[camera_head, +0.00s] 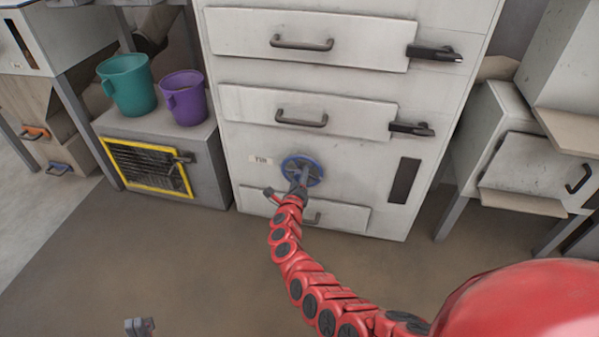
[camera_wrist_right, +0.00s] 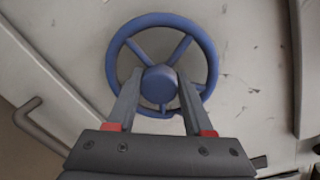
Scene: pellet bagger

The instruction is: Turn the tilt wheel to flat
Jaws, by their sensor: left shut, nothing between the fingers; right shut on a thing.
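The tilt wheel (camera_head: 317,166) is a blue spoked wheel on the front of the white cabinet, beside a small label (camera_head: 261,160). My right gripper (camera_head: 302,178) reaches it from below on the red arm and hides part of it. In the right wrist view the wheel (camera_wrist_right: 206,58) faces the camera, and the right gripper's fingers (camera_wrist_right: 159,84) are closed on either side of its central hub. My left gripper (camera_head: 140,325) is shut and empty at the bottom edge, well away from the wheel.
The cabinet has drawers with dark handles (camera_head: 302,118) and black latches (camera_head: 411,129). A grey box with a yellow-framed grille (camera_head: 145,168) stands at left, carrying a teal bucket (camera_head: 128,85) and a purple bucket (camera_head: 184,98). Floor (camera_head: 180,250) in front is clear.

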